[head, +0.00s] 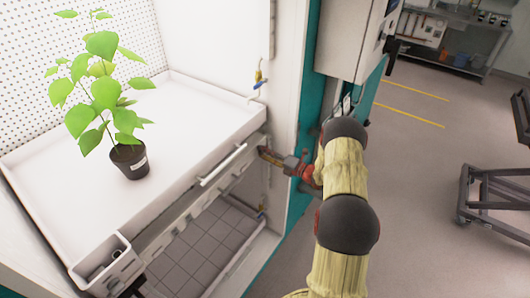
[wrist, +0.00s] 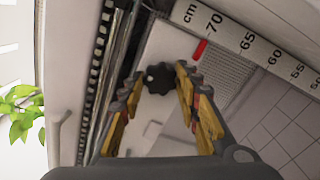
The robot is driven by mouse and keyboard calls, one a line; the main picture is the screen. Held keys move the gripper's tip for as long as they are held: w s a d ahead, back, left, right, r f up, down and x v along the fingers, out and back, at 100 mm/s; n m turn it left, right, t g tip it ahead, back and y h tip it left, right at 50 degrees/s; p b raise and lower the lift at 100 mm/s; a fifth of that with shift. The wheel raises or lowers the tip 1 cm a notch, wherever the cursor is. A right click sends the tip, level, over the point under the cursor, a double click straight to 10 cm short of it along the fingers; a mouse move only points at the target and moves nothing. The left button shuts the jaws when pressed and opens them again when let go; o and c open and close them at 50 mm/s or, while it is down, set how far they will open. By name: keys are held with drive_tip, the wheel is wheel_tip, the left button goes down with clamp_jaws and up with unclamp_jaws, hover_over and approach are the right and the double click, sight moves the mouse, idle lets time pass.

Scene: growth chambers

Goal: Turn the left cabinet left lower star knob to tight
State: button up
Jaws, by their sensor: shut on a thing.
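The dark star knob (wrist: 160,78) sits between the two fingertips in the wrist view, in front of a pale bracket. My gripper (wrist: 157,80) has yellow-padded fingers, one on each side of the knob, and is shut on it. In the head view my gripper (head: 264,153) reaches the right end of the white tray's front edge, at the cabinet's right post. The knob is hidden or too small to make out there.
A white scale (wrist: 245,42) marked in cm runs beside the knob, with a red pointer (wrist: 199,49) near it. A potted plant (head: 129,160) stands on the white tray (head: 190,100), which has a front handle (head: 222,165). A grey control box (head: 347,40) hangs above my arm.

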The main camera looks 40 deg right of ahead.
idle(0.3)
drive_tip(key=o, duration=1.1)
drive_tip(key=shift+d, duration=0.1)
drive_tip(key=shift+o, duration=0.3)
drive_tip(key=v, duration=1.2)
